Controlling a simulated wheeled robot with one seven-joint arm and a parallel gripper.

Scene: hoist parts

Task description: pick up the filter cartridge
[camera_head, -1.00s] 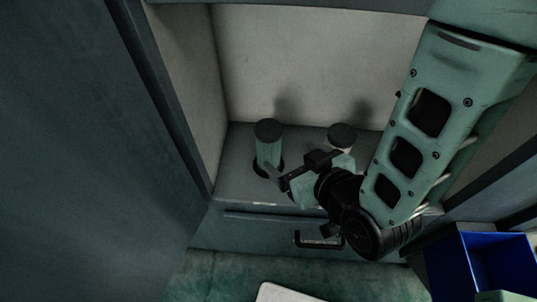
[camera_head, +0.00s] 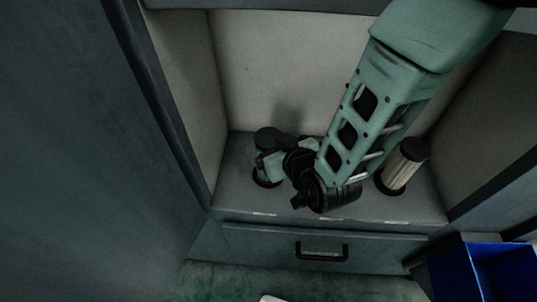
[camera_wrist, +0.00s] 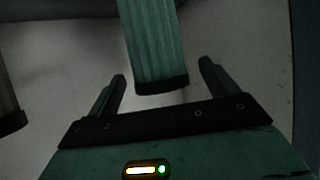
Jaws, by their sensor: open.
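A green ribbed cylinder with dark end caps, which looks like a filter cartridge (camera_wrist: 155,45), fills the upper middle of the wrist view. In the head view its dark top (camera_head: 267,136) shows at the left of the shelf, with its body mostly behind my gripper. My gripper (camera_wrist: 162,72) is open, with one finger on each side of the cylinder in the wrist view; contact cannot be told. In the head view my gripper (camera_head: 272,163) is at this cylinder. A similar pale pleated cylinder with dark caps (camera_head: 402,170) stands at the right.
The cylinders stand in a recess with a grey back wall (camera_head: 290,60) and side walls. Below the shelf (camera_head: 235,195) is a drawer with a black handle (camera_head: 321,252). A blue bin (camera_head: 490,268) is at the lower right. My arm hides the shelf's middle.

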